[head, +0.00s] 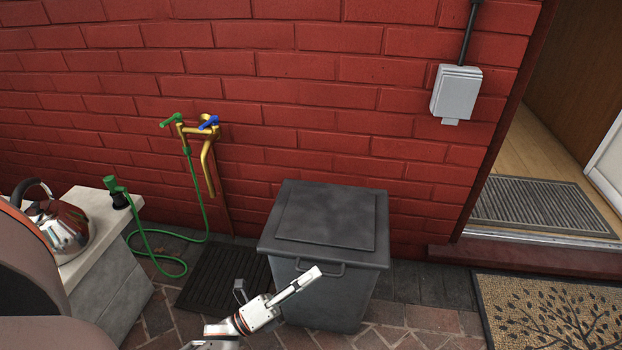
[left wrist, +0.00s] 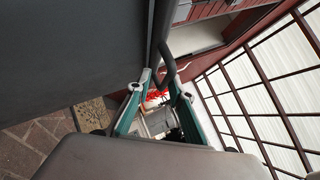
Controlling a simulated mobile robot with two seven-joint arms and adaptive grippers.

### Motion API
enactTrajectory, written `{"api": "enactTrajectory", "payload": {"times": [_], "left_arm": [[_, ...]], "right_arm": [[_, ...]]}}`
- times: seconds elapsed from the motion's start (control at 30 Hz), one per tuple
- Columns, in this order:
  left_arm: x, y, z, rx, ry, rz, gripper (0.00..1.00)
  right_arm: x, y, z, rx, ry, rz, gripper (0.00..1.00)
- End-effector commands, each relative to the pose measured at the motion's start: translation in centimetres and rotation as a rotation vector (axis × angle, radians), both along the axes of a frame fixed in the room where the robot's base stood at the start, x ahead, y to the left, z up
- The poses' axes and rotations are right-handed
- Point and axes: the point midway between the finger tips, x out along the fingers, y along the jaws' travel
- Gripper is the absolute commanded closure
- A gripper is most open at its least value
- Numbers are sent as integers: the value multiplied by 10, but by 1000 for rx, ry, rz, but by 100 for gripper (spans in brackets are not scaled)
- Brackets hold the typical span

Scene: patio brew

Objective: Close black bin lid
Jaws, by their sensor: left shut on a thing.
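The black bin (head: 325,300) is a dark grey box standing against the brick wall in the head view. Its lid (head: 325,220) lies flat on top and looks closed. A bar handle (head: 332,269) is on the lid's front edge. My left gripper (head: 312,274) is at this handle, reaching up from below. In the left wrist view the fingers (left wrist: 160,82) are shut on the dark handle bar (left wrist: 166,58), beside the bin's large grey side (left wrist: 70,50). My right gripper is not in view.
A brass tap (head: 195,130) with a green hose is on the wall. A kettle (head: 65,225) stands on a stone counter (head: 90,220) at left. A black mat (head: 220,275) lies left of the bin. A patterned doormat (head: 550,310) and doorway are at right.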

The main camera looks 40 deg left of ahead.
Motion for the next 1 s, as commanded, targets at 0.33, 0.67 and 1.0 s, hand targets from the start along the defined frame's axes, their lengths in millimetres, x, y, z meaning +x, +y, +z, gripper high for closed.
{"api": "enactTrajectory", "payload": {"times": [0.33, 0.67, 1.0], "left_arm": [[-64, 21, -31, 2, 17, 3, 85], [-100, 32, -42, 1, 8, 2, 85], [-103, 33, -43, -1, 4, 1, 85]], "right_arm": [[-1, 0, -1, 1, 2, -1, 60], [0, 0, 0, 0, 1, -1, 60], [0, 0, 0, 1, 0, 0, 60]]}}
